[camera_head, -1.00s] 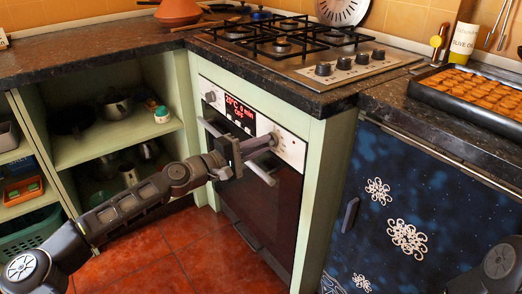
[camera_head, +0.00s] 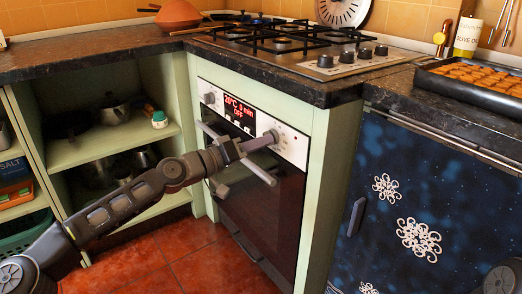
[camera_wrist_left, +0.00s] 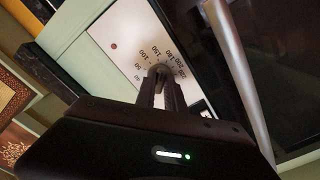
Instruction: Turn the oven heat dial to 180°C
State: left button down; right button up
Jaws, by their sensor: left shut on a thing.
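The oven (camera_head: 262,205) is built into the green cabinet, with a white control panel and a red-lit display (camera_head: 239,113) that reads about 20°C, 0 min, OFF. The heat dial (camera_head: 273,136) is the right-hand knob on the panel. My left gripper (camera_head: 266,140) is shut on the dial. In the left wrist view the dial (camera_wrist_left: 160,69) sits between the fingertips, with printed numbers such as 50, 100, 150, 180 and 200 around it. The fingers hide part of the dial, and I cannot tell where its pointer stands. My right gripper is out of view.
The oven handle bar (camera_head: 258,172) runs close below my left gripper. A second knob (camera_head: 209,98) is at the panel's left. The gas hob (camera_head: 290,45) and worktop lie above. Open shelves (camera_head: 120,140) stand left, and a blue snowflake-patterned door (camera_head: 430,190) stands right.

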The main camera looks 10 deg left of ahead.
pick_arm(q)
jog(key=shift+f+m+b, duration=0.15)
jog(key=shift+m+b, duration=0.5)
jog(key=shift+m, duration=0.55)
jog(key=c, duration=1.4)
grip_release()
jog(key=shift+c, duration=0.2)
jog(key=p+v, duration=0.2)
jog(key=v, duration=0.5)
jog(key=shift+s+a, duration=0.25)
jog(key=shift+s, duration=0.05)
